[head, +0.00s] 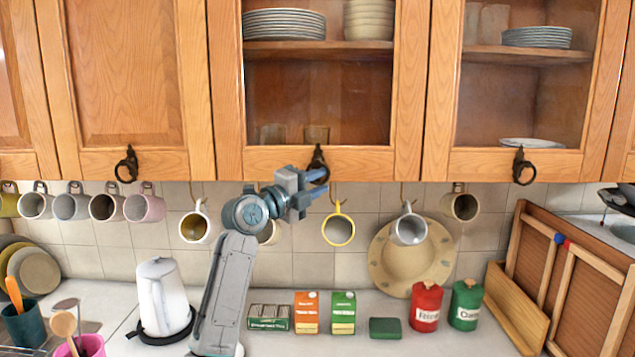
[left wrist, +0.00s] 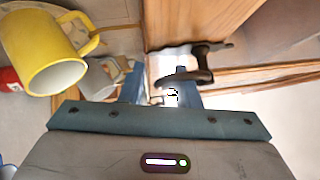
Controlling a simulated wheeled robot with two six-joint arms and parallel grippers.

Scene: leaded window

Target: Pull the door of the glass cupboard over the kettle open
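The glass cupboard door (head: 318,100) above and to the right of the white kettle (head: 163,298) looks closed. Its dark ring handle (head: 318,158) hangs at the middle of its lower rail; it also shows in the left wrist view (left wrist: 200,66). My left gripper (head: 322,182) is raised to this handle, just below the door's lower edge. In the left wrist view its two blue fingers (left wrist: 162,90) stand apart, with the lower part of the ring at or between their tips; I cannot tell whether they touch it. My right gripper is out of view.
Mugs hang on hooks beneath the cupboards, with a yellow mug (head: 338,229) close to my left gripper. Another glass door (head: 520,100) is at right, a solid wooden door (head: 122,75) at left. Boxes and tins (head: 426,307) stand on the counter.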

